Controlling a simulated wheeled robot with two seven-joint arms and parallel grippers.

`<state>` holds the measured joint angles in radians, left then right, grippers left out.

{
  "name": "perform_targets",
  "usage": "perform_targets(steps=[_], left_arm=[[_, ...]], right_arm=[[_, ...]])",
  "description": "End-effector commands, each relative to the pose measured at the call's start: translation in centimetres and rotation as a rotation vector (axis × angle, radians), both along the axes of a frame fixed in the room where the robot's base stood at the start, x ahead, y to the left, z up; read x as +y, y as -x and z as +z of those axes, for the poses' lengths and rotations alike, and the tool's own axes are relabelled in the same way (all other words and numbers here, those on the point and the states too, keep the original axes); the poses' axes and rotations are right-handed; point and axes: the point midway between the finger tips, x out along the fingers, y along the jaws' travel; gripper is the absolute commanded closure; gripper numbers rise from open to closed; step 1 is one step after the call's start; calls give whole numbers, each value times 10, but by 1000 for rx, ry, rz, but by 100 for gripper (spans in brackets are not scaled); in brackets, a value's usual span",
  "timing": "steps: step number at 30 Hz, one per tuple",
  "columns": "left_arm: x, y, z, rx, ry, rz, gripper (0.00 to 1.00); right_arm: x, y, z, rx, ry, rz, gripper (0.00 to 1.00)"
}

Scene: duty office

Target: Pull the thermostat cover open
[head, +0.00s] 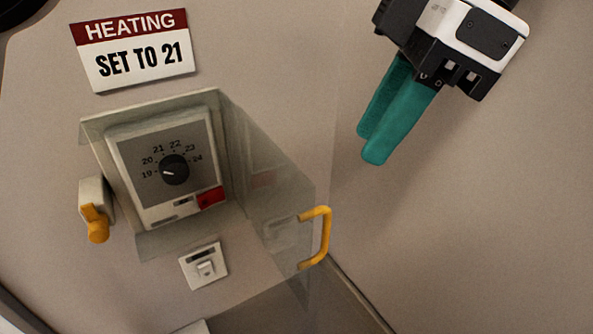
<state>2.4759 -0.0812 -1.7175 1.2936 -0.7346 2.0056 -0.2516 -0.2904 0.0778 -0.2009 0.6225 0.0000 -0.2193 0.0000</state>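The thermostat (133,163) is on the wall at left, with a black dial (174,170) whose white mark points near 19. Its clear cover (265,180) stands swung out from the right side of the housing, so the thermostat's front is uncovered. The cover's yellow handle (325,237) is at its free edge, on the right. My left gripper (369,146) is at upper right, above the handle and apart from it. Its teal fingers lie close together and look shut, with nothing visible between them. My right gripper is not in view.
A yellow latch (97,222) sits on a grey block left of the thermostat. A small white switch plate (204,266) is below it. A sign (133,50) reading "HEATING SET TO 21" hangs above. The wall at right is bare.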

Motion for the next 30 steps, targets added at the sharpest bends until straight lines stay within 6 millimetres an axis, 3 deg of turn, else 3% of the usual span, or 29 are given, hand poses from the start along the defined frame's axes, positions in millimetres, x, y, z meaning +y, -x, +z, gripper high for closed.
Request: perform_targets(steps=[5, 11, 18, 23, 30], left_arm=[[9, -3, -15, -14, -21, 7, 70], [23, -3, -51, -9, -17, 4, 70], [40, -2, -90, -12, -14, 7, 70], [46, -2, -105, -15, -15, 7, 70], [48, -2, -111, -15, -13, 7, 70]], right_arm=[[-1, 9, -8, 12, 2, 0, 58], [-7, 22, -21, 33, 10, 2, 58], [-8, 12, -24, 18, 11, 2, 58], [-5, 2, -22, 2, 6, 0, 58], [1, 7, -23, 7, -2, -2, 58]])
